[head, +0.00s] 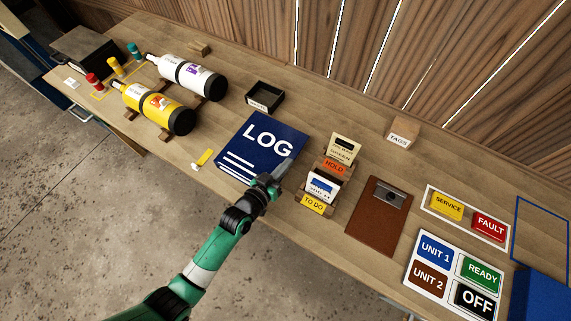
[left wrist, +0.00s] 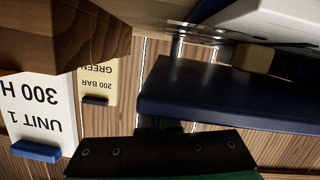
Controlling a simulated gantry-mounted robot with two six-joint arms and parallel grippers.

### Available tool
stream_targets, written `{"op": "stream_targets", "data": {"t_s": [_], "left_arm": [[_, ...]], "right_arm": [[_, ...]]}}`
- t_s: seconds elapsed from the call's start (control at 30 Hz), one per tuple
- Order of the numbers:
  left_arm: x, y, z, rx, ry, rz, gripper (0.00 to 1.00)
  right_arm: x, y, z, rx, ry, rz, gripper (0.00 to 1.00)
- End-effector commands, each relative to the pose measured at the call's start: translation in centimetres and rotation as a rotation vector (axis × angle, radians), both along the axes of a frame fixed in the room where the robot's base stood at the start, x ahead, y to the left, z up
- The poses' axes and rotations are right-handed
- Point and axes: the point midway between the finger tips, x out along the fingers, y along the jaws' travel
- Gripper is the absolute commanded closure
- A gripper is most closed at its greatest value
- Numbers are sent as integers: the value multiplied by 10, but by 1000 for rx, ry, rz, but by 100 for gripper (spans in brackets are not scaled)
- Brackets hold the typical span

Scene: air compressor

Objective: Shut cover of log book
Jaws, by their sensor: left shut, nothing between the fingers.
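The log book (head: 247,141) lies on the bench with its blue cover, marked LOG, facing up. Whether the cover lies fully flat is hard to tell from above. My left gripper (head: 284,169) is shut and empty at the cover's lower right edge, its fingers over or against that edge; contact is unclear. In the left wrist view, a dark blue slab (left wrist: 235,97), apparently the log book's cover, runs close past my dark gripper part (left wrist: 160,150). My right gripper is not in view.
A wooden rack with HOLD (head: 334,167) and TO DO cards stands just right of the gripper. A brown clipboard (head: 377,222) lies farther right. A yellow cylinder (head: 157,108), a white cylinder (head: 191,76) and a black tray (head: 264,96) are behind and left.

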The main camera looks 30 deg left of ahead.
Motion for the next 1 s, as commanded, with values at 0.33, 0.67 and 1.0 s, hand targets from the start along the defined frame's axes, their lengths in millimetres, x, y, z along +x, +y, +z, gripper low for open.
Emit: {"op": "stream_targets", "data": {"t_s": [0.33,0.67,1.0], "left_arm": [[0,-1,30,0,4,-3,100],[-66,-3,58,0,5,-4,100],[-97,-3,64,0,0,-3,100]], "right_arm": [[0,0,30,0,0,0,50],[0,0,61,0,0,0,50],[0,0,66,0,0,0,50]]}}
